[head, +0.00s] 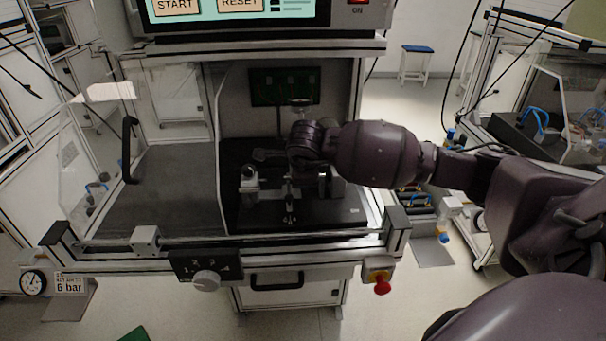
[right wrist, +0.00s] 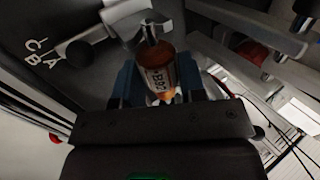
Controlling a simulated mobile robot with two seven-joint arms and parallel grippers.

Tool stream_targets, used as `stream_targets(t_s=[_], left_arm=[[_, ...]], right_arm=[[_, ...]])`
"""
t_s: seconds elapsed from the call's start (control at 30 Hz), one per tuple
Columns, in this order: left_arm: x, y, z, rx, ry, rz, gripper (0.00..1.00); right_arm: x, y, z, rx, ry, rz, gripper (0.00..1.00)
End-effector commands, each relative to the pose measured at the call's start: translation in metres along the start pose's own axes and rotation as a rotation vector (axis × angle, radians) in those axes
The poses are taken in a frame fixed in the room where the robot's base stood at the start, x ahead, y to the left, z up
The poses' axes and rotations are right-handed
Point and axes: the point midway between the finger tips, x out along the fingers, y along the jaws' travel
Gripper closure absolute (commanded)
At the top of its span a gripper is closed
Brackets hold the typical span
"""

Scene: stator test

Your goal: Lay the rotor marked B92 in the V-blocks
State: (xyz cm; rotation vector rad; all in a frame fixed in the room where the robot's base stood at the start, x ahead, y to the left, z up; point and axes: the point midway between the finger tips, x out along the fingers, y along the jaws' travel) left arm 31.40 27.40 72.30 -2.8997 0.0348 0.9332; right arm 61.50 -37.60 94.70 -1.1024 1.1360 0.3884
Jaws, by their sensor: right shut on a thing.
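The rotor marked B92 (right wrist: 160,78) has a copper-coloured body with a white label and a metal shaft. My right gripper (right wrist: 158,88) is shut on it, one blue finger on each side. In the head view my right arm reaches into the test station, and its wrist hides most of the rotor. Pale metal blocks, perhaps the V-blocks, stand on the black plate, one left of my wrist (head: 249,181) and one partly behind it (head: 337,183). Whether the rotor touches them I cannot tell. My left gripper is not in view.
The station has a dark grey mat (head: 170,190) on its left half, clear of objects. A black plate (head: 330,212) lies on the right. A front rail (head: 230,240) and clear side guards bound the space. A red stop button (head: 381,284) sits at the front right.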

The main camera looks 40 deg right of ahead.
Motion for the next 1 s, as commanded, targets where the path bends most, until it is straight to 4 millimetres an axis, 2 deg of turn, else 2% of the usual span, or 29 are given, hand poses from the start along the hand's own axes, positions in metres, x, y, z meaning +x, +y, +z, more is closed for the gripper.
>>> stream_targets(t_s=[0.8, 0.83, 1.0], left_arm=[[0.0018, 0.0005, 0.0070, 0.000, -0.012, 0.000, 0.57], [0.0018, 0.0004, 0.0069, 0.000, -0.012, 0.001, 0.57], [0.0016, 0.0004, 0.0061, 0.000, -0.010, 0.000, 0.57]], right_arm=[[0.0032, 0.0015, 0.0002, 0.001, 0.000, -0.002, 0.94], [0.0032, 0.0015, 0.0002, 0.001, 0.000, -0.002, 0.58], [0.0034, 0.0018, 0.0002, 0.000, 0.000, -0.001, 0.33]])
